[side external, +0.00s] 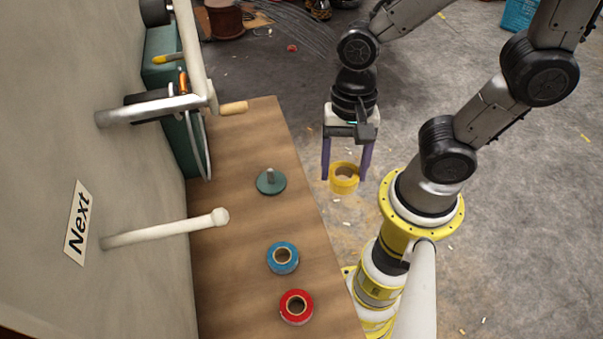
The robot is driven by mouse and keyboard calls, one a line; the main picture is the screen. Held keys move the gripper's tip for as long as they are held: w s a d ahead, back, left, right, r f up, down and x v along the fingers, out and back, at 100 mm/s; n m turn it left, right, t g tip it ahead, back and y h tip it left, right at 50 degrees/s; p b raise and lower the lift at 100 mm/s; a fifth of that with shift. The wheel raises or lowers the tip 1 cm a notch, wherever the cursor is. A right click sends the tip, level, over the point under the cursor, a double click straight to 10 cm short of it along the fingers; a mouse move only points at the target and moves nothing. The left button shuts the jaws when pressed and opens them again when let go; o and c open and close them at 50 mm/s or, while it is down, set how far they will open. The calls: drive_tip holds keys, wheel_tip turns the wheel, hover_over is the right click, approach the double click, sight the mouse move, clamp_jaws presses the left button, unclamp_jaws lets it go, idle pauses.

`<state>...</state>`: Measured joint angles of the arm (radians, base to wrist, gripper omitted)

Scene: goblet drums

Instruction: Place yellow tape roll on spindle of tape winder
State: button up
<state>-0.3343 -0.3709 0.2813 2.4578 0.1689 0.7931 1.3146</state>
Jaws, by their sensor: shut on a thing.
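The yellow tape roll (344,186) is between the fingers of my gripper (346,178), near their tips, and the gripper is shut on it. Gripper and roll hang to the right of the wooden bench, over the grey floor in the picture.
A blue tape roll (283,258) and a red tape roll (296,307) lie on the wooden bench (235,255) nearer the camera. A white peg (165,231) sticks out from the wall over the bench.

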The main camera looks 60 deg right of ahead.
drive_tip(key=w+d, duration=0.4)
approach(270, 170)
drive_tip(key=shift+m, duration=0.4)
drive_tip(key=f, duration=0.6)
drive_tip(key=shift+s+a+f, duration=0.2)
drive_tip(key=shift+s+a, duration=0.15)
drive_tip(key=shift+a, duration=0.05)
drive_tip(key=shift+w+f, duration=0.15)
drive_tip(key=shift+f, duration=1.6)
drive_tip(key=shift+f, duration=0.1)
drive_tip(key=o, duration=1.4)
drive_tip(key=shift+c, duration=0.2)
